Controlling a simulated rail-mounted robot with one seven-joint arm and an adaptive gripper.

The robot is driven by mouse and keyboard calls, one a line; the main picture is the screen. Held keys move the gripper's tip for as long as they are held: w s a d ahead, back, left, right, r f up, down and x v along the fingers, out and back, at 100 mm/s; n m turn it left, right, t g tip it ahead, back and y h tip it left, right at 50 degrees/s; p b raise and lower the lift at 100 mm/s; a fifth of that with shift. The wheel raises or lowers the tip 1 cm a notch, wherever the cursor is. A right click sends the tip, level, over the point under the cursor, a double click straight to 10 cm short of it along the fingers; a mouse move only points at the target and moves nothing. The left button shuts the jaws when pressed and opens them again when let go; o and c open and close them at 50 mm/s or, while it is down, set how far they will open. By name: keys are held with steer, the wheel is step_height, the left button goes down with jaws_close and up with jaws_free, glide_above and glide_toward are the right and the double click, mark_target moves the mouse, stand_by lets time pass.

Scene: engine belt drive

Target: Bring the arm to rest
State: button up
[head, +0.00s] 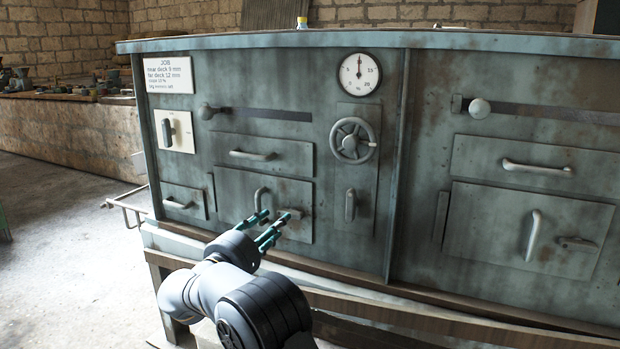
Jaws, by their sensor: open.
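My gripper (271,226) is open and empty, with its two teal-tipped fingers apart. It is in front of the lower door (232,192) of the cabinet's left section, close to the door's upright handle (260,199) and small latch (293,212). Whether a finger touches the door cannot be told from this view. My arm reaches in from the bottom of the picture and partly covers the cabinet's lower front edge.
The green-grey cabinet (420,120) fills the middle and right. A handwheel (351,141), a gauge (360,74), a slider knob (206,111) and several handles stick out from its front. A wire rack (124,208) juts out at the left. The floor (60,250) at left is clear.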

mark_target(286, 212)
steer(key=w+d+m+b, duration=0.2)
steer(key=w+m, duration=0.2)
steer(key=w, duration=0.1)
steer(key=shift+w+d+r, duration=0.15)
steer(key=shift+w+d, duration=0.25)
steer(key=shift+a, duration=0.1)
